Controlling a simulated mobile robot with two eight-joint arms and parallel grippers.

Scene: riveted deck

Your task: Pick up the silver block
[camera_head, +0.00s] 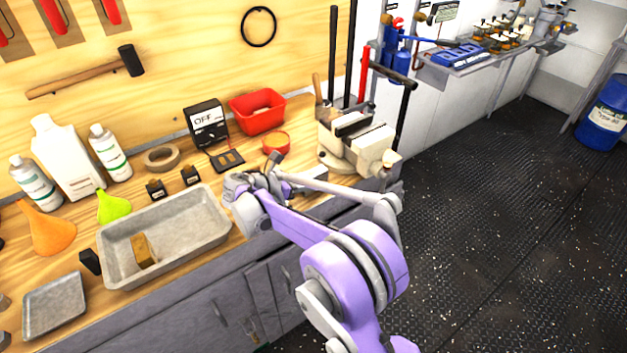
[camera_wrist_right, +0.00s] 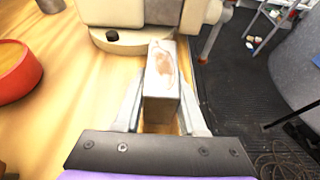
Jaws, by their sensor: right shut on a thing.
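The silver block (camera_wrist_right: 162,88) is a pale grey bar with a brownish stained top. In the right wrist view it stands lengthwise between the two fingers of my right gripper (camera_wrist_right: 160,105), which is shut on it. The head view shows my right gripper (camera_head: 285,184) low over the wooden bench near its front edge, left of the vise, with the block's grey end (camera_head: 311,174) partly hidden by my arm. I cannot tell whether the block still touches the bench. My left gripper is not in view.
The cream vise (camera_head: 356,148) stands close beyond the block. A red bin (camera_head: 258,112), a red-orange round container (camera_head: 276,142) and a meter marked OFF (camera_head: 208,124) are behind. A grey tray (camera_head: 196,228) holding a brass-coloured block (camera_head: 143,250) lies left. Dark floor is right.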

